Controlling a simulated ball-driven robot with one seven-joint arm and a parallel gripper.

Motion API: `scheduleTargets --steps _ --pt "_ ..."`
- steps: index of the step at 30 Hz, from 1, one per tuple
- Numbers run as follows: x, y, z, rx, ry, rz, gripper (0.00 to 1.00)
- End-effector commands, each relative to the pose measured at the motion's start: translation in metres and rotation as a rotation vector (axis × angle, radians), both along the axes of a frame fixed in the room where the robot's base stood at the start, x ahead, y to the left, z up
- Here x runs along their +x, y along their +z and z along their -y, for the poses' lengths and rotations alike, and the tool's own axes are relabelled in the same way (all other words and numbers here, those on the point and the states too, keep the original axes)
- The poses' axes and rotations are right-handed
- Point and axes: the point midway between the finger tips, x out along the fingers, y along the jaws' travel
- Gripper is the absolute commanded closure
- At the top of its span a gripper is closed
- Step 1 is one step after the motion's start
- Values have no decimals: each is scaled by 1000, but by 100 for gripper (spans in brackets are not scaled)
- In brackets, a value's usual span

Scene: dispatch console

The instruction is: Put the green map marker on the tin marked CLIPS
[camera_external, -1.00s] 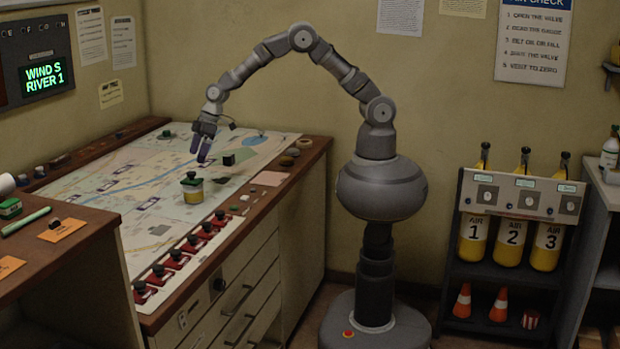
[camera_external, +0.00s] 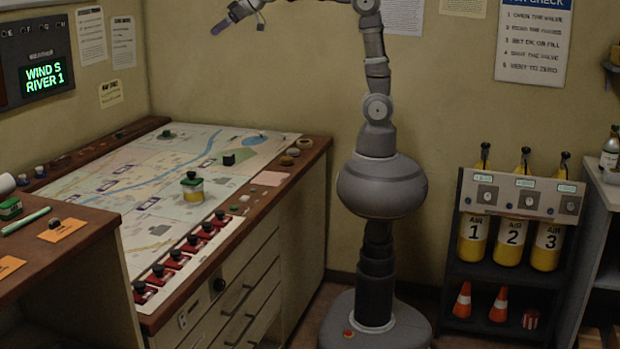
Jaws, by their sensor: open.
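A small tin (camera_external: 193,195) with a pale yellow band stands upright on the map table; its lettering is too small to read. A green piece with a dark knob (camera_external: 191,180) sits on top of it and looks like a green map marker. Another small green piece with a dark knob (camera_external: 167,134) stands at the map's far edge. My gripper (camera_external: 219,27) is high above the table by the back wall, open and empty, well clear of the tin and both green pieces.
The map (camera_external: 120,205) covers the tabletop. A black block (camera_external: 229,159) stands right of the tin. Red pieces with dark knobs (camera_external: 174,258) line the front edge. A side desk (camera_external: 60,262) holds a green box (camera_external: 10,208). The air above the map is free.

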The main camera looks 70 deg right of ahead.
Motion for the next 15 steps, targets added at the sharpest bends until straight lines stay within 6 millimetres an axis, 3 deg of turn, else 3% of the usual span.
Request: scheduleTargets --steps 1,3,6,10,15 --pt "-23 48 26 26 -61 83 0" --pt "-54 99 54 57 -133 175 0" --pt "-96 151 80 89 -209 280 0" --pt "-128 184 96 110 -261 353 0" --pt "-136 191 99 116 -274 370 0"
